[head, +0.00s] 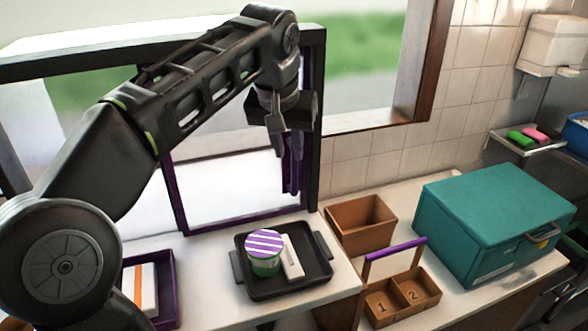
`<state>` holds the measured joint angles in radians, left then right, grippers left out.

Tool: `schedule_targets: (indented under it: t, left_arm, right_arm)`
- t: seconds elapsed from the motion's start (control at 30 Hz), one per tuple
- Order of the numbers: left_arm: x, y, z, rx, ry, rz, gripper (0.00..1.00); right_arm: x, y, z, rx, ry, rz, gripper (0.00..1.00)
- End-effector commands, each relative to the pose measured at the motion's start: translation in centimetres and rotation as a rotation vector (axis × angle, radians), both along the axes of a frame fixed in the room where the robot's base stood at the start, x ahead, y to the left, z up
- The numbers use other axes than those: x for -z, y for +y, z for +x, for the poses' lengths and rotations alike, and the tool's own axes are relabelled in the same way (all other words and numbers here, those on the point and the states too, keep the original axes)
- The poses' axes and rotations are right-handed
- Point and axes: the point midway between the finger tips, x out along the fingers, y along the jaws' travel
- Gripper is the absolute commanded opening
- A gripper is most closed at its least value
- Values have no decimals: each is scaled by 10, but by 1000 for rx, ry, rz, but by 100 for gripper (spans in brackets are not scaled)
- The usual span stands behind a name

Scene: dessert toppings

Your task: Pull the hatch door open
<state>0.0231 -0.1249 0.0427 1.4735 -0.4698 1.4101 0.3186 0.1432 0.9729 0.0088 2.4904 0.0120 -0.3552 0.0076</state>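The hatch door (174,190) is a purple-framed clear panel inside a dark window frame (312,130). A purple upright handle (291,178) stands near its right side. My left gripper (284,150) hangs fingers-down at the upper part of this handle. Its fingers overlap the handle in the picture; I cannot tell whether they grip it or how far apart they are. My forearm covers much of the upper left of the hatch. I cannot tell whether the door stands slightly ajar. My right gripper is out of view.
Below the hatch, a dark tray (291,288) holds a striped-lid cup (264,250) and a white item (292,258). A purple tray (166,312) stands left. Brown boxes (361,238) and a teal case (480,232) stand right.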

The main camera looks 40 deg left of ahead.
Motion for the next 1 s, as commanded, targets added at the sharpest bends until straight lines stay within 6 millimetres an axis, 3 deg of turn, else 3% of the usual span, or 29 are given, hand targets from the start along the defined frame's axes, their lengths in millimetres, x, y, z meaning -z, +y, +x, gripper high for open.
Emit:
schedule_targets:
  t: [0.37,0.73,1.0]
  left_arm:
    - [8,0,2,3,1,0,23]
    - [56,6,19,4,2,1,23]
    - [72,10,28,3,1,0,23]
  right_arm:
    - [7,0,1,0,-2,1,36]
    - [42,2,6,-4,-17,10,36]
    - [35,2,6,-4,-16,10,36]
